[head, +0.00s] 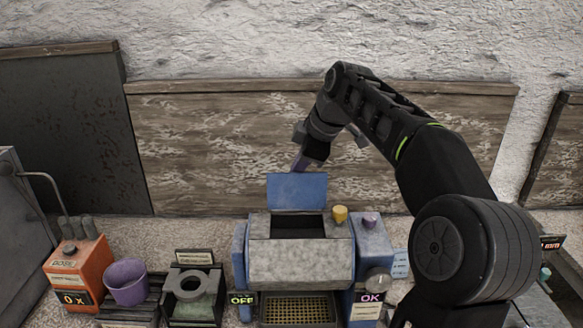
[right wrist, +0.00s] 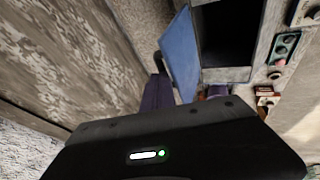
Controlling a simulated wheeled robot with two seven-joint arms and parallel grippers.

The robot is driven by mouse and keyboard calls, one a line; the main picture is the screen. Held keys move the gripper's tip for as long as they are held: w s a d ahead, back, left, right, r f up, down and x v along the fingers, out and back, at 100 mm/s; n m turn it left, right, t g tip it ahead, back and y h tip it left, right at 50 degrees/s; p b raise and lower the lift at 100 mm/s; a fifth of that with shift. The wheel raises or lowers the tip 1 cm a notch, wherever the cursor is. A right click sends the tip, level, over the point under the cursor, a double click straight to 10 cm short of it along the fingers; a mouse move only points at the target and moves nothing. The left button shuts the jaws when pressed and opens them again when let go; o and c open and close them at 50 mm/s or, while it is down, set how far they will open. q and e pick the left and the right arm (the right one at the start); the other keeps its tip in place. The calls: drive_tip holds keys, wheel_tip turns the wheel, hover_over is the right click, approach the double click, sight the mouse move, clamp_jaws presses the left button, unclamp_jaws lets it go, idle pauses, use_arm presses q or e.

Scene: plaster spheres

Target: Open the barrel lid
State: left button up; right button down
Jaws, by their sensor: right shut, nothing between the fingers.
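The barrel (head: 300,262) is a grey, worn drum between blue side supports in the middle of the bench. Its blue lid (head: 297,192) stands up at the back, and the dark opening (head: 297,226) shows in front of it. In the right wrist view the raised lid (right wrist: 181,58) stands beside the dark opening (right wrist: 226,36). My right gripper (head: 299,164) is shut and empty, just above and behind the lid's top edge. Its purple fingers (right wrist: 157,92) show close to the lid; I cannot tell whether they touch it. My left gripper is not in view.
A yellow knob (head: 340,214) and a purple knob (head: 370,220) sit right of the opening. An orange box (head: 78,268), a purple cup (head: 126,282) and a ring-topped holder (head: 191,285) stand at left. A wooden board (head: 220,150) lines the wall behind.

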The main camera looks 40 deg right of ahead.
drive_tip(key=shift+w+d+f, duration=0.25)
drive_tip(key=shift+d+f, duration=0.05)
drive_tip(key=shift+d, duration=0.35)
drive_tip(key=shift+w+f, duration=0.1)
drive_tip(key=v, duration=0.8)
drive_tip(key=shift+b, duration=0.3)
idle(0.3)
